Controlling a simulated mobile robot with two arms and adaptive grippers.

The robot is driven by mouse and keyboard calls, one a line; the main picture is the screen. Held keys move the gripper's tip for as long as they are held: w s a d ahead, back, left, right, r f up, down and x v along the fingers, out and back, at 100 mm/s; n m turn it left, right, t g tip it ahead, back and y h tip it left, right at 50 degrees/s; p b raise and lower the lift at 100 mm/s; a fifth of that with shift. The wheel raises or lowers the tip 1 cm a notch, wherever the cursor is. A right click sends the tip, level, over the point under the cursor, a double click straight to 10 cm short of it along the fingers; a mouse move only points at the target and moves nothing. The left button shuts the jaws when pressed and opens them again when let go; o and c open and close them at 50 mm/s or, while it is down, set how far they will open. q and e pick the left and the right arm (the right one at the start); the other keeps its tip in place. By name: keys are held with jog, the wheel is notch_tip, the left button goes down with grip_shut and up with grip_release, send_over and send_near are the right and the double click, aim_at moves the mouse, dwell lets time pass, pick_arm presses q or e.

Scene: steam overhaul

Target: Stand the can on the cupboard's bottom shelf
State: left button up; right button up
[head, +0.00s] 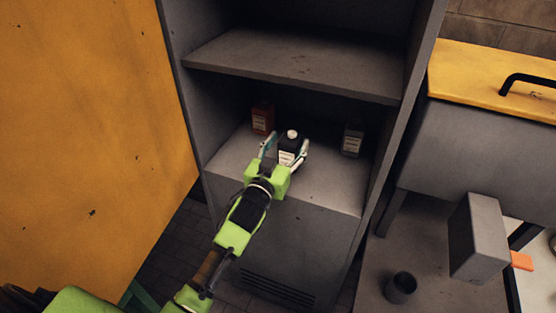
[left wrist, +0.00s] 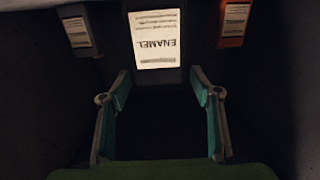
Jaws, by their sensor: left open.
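The can, dark with a white cap and a white label (head: 287,157), stands upright on the cupboard's bottom shelf (head: 232,158), near the middle. In the left wrist view its label reads ENAMEL (left wrist: 157,40). My left gripper (head: 286,146) is open, with one finger on each side of the can. In the left wrist view the open fingertips (left wrist: 160,76) lie just at the can's near end, with dark gaps beside it; whether they touch it I cannot tell. My right gripper is not in view.
A reddish-orange bottle (head: 263,118) stands behind left on the same shelf, and a dark bottle (head: 352,140) at the right. An upper shelf (head: 295,66) hangs above. A yellow door (head: 90,120) is at the left. A grey box (head: 478,238) and dark cup (head: 400,287) are lower right.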

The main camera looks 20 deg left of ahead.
pick_arm(q)
jog(key=s+b, duration=0.1)
jog(key=s, duration=0.8)
jog(key=shift+s+a, duration=0.2)
jog(key=shift+s, duration=0.15)
